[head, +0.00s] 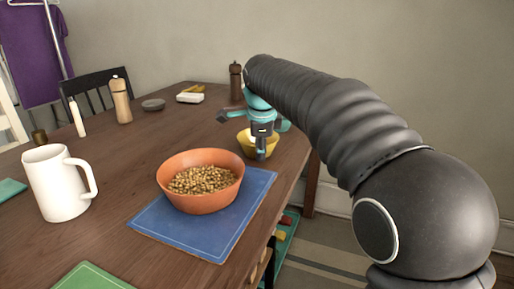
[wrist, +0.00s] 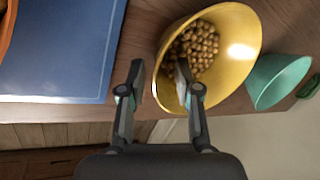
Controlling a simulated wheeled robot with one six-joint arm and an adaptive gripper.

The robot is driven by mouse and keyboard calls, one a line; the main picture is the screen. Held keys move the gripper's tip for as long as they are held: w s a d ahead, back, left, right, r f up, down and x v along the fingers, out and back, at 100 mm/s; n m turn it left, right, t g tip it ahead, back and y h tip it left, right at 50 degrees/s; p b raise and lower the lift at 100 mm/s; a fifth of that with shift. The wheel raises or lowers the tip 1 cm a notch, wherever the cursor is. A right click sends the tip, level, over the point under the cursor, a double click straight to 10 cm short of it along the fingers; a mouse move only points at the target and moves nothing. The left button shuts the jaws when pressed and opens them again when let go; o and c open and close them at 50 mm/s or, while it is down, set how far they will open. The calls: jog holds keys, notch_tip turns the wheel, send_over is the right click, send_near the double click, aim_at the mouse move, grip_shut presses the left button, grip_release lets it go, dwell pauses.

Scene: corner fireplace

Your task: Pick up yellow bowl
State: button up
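The yellow bowl (head: 247,146) stands on the wooden table near its right edge, partly hidden behind my gripper (head: 261,150) in the head view. In the wrist view the yellow bowl (wrist: 235,78) looks large and holds small round brown pieces. My gripper (wrist: 160,88) is open with its fingers apart. The bowl's near wall shows between the fingers. The right finger overlaps the bowl's inside and the left finger is outside it. I cannot tell whether either finger touches the wall.
A teal bowl (wrist: 278,80) is close to the right of the yellow bowl. An orange bowl (head: 200,181) of brown pieces stands on a blue mat (head: 228,222). A white mug (head: 60,184) is at the left. A dark pepper mill (head: 236,82) stands farther back.

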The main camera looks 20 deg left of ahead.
jog(key=shift+c, duration=0.3)
grip_shut()
jog(key=shift+r, duration=0.15)
